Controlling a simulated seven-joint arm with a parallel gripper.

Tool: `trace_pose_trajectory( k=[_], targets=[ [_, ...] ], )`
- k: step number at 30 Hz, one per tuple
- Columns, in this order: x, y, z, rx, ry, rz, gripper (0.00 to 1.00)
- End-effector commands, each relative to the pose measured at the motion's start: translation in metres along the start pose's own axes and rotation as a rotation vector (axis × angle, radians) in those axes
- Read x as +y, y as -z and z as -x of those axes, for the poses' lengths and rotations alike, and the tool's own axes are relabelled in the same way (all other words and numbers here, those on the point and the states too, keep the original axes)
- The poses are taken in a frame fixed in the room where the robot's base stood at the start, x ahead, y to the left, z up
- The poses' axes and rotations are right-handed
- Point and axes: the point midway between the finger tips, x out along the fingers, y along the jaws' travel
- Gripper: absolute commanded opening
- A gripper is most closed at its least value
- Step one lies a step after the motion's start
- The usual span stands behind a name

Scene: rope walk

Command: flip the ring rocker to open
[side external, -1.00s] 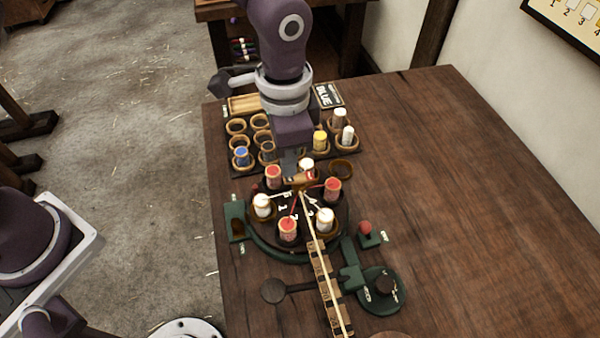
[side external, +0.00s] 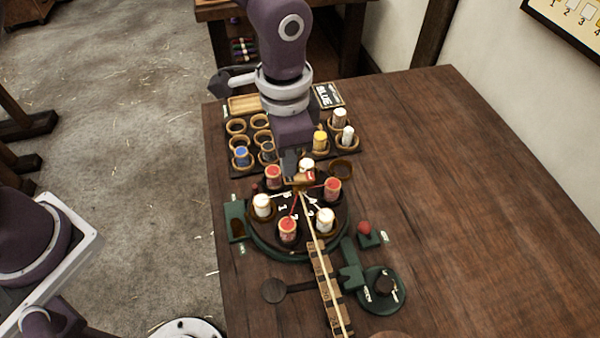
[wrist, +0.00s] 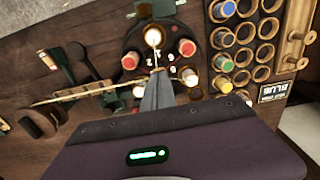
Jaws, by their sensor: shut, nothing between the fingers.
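The round dark turntable has a green rim (side external: 262,247) and carries red and white bobbins around its hub. A small brown piece with a red patch (side external: 308,177) sits above the hub, where the strands meet; it looks like the ring rocker, but its position cannot be read. My gripper (side external: 291,172) is shut and empty, pointing down right beside this piece on its far left side. Whether they touch cannot be told. In the wrist view the shut fingers (wrist: 157,80) reach over the turntable and hide part of the hub.
A red bobbin (side external: 273,177) and a white bobbin (side external: 306,166) stand close to my fingers. A rack with blue, yellow and white bobbins (side external: 320,141) lies behind. A rope (side external: 322,250) runs forward over a toothed wooden bar. A green crank base (side external: 381,291) stands front right. The right tabletop is clear.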

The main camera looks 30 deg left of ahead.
Motion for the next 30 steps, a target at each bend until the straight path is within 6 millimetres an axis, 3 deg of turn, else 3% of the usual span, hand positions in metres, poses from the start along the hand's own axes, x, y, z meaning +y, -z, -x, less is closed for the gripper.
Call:
trace_pose_trajectory(
  k=[30],
  targets=[
    [0.000, 0.000, -0.017, 0.000, 0.000, 0.000, 0.00]
  ],
)
